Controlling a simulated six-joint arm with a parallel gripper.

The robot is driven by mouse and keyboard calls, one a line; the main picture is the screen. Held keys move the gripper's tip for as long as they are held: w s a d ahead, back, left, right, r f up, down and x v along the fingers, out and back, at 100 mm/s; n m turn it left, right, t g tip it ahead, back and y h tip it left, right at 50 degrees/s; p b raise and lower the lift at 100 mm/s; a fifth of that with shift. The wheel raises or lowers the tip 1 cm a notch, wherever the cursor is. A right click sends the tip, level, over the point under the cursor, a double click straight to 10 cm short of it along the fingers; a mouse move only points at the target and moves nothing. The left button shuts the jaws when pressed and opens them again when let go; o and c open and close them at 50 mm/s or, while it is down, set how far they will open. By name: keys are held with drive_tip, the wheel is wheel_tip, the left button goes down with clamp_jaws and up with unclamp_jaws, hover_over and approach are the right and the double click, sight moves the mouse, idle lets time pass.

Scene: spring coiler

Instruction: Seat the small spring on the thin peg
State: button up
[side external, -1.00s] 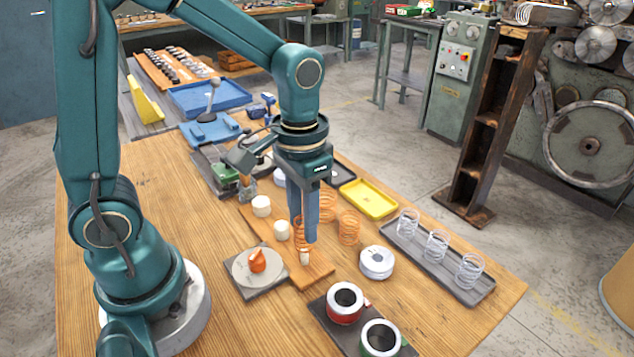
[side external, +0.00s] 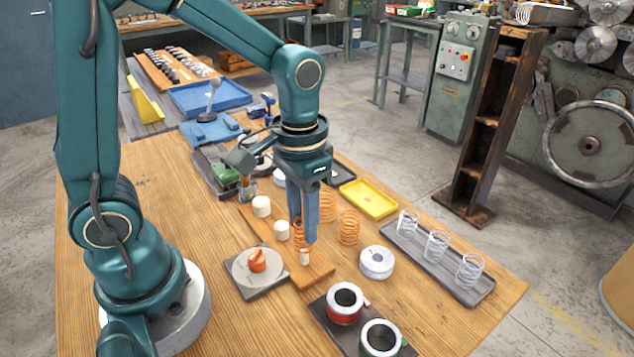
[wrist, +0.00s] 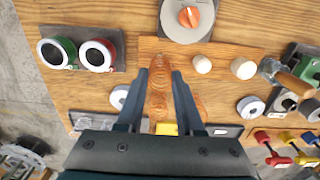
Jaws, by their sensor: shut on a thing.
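The small orange wire spring (side external: 298,238) is upright between the fingers of my gripper (side external: 305,238), which is shut on it. In the wrist view the spring (wrist: 158,78) shows between the fingertips of my gripper (wrist: 163,75). The thin cream peg (side external: 305,258) stands at the near end of the wooden board (side external: 318,271), right under the fingertips. The spring's lower end is at or just above the peg's top; I cannot tell whether it is around it. Two thicker cream pegs, the middle one (side external: 282,230) and the thickest (side external: 261,206), stand farther along the board.
Larger orange springs (side external: 349,228) stand close to the right of my fingers. A white ring (side external: 377,262), a grey tray of wire springs (side external: 462,293) and red and green spools stand nearby. A round plate with an orange knob (side external: 257,261) lies left of the board.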

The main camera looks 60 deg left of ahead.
drive_tip(key=shift+f, duration=1.85)
idle(1.1)
drive_tip(key=o, duration=1.4)
drive_tip(key=shift+r, duration=0.1)
drive_tip(key=shift+r, duration=5.55)
